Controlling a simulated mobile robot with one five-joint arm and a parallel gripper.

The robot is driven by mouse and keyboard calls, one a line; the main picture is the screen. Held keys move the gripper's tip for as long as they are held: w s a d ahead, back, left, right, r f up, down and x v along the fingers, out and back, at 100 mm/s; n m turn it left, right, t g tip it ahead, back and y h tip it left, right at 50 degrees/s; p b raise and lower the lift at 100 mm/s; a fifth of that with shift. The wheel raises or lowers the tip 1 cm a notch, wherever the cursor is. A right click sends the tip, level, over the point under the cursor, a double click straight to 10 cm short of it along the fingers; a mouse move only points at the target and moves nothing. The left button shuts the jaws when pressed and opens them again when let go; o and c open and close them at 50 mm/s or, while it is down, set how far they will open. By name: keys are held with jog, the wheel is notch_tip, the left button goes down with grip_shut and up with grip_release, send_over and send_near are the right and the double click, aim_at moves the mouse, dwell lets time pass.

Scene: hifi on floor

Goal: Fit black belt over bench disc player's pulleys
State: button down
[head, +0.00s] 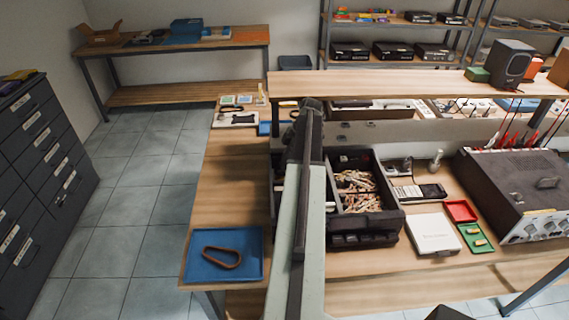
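A brown-red belt loop (222,257) lies in a blue tray (250,273) on the near left end of the bench; no plainly black belt shows. Farther back on the bench sits a small white unit with dark parts on top (236,119), possibly the disc player; its pulleys are too small to make out. The arm hides part of the bench.
A black parts organiser (366,222) stands right of my arm. Beyond it are a multimeter (420,192), a white box (433,234), red and green trays (476,237) and a large dark instrument (515,190). A raised shelf (400,84) spans the back. Bare wood (226,190) lies behind the blue tray.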

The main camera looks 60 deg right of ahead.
jog(key=shift+f+b, duration=0.55)
jog(key=shift+f, duration=0.1)
jog(key=c, duration=1.5)
grip_release()
jog(key=shift+c, duration=0.2)
jog(key=shift+s, duration=0.1)
jog(key=p+v, duration=0.7)
jog(key=v, duration=0.1)
jog(key=shift+f, duration=0.1)
